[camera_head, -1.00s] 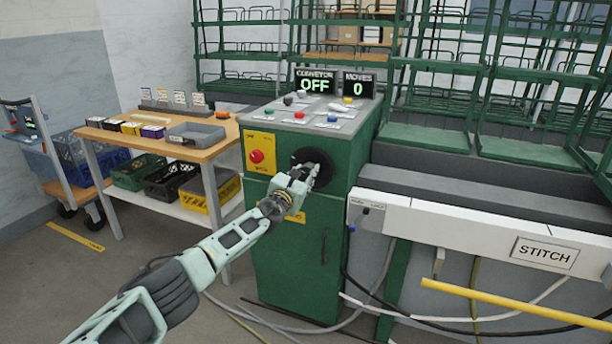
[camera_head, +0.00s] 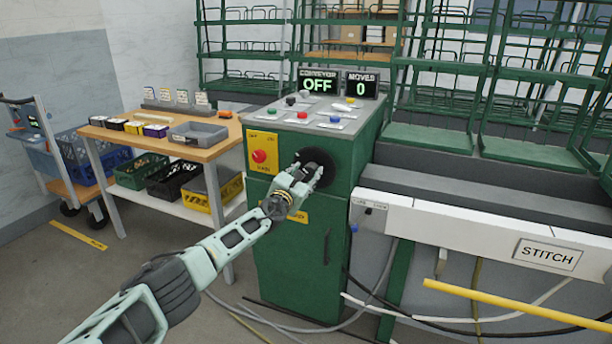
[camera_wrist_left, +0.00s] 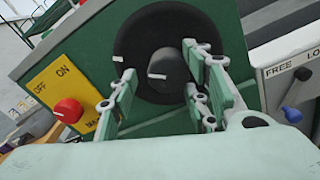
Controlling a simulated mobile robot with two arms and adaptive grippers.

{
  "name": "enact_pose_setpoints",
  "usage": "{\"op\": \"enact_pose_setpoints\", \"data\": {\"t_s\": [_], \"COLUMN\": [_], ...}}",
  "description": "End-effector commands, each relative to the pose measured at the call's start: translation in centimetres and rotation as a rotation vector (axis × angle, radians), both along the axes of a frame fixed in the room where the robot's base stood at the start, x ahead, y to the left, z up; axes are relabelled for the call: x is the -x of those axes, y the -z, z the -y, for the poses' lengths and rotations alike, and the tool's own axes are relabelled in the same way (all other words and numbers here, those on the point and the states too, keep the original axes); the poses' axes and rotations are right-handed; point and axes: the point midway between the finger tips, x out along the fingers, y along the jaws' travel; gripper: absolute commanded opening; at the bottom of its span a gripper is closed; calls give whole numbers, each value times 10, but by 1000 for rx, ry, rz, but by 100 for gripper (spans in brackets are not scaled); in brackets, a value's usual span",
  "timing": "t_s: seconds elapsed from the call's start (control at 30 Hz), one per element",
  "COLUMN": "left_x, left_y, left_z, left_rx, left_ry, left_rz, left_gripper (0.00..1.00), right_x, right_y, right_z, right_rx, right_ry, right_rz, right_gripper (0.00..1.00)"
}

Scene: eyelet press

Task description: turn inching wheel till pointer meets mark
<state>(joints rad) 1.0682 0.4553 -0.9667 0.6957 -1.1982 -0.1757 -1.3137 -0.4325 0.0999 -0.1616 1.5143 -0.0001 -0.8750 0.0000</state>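The inching wheel (camera_head: 318,160) is a black disc on the front of the green cabinet. In the left wrist view the wheel (camera_wrist_left: 142,42) has a raised round hub (camera_wrist_left: 172,68) with a short white line (camera_wrist_left: 157,76). Another short white line (camera_wrist_left: 117,58) lies near the disc's left edge, apart from the first. My left gripper (camera_head: 301,176) is in front of the wheel. In the left wrist view its fingers (camera_wrist_left: 162,74) are spread, one on each side of the hub; the right finger looks closer to it. Contact cannot be told. My right gripper is not in view.
A red knob (camera_wrist_left: 68,111) on a yellow ON/OFF plate sits left of the wheel. Screens above read conveyor OFF (camera_head: 318,84) and moves 0 (camera_head: 361,87). A white STITCH beam (camera_head: 470,235) and a FREE/LO… lever (camera_wrist_left: 291,114) are on the right.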

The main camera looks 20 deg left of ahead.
Motion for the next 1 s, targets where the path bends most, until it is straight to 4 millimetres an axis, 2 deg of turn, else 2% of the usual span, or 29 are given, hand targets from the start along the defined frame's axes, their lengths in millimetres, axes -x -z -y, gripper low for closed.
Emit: {"op": "enact_pose_setpoints", "data": {"t_s": [0.37,0.53,0.77,1.0], "left_x": [1,9,27,61], "left_y": [0,-1,0,0], "left_z": [2,1,2,0], "left_rx": [0,3,0,-2], "left_ry": [3,3,5,4], "left_rz": [1,7,-1,-2], "left_gripper": [45,45,45,45], "right_x": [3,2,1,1], "right_y": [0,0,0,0], "right_z": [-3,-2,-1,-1], "right_rx": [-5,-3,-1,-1], "right_ry": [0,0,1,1], "right_rz": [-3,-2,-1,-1], "right_gripper": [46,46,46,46]}}
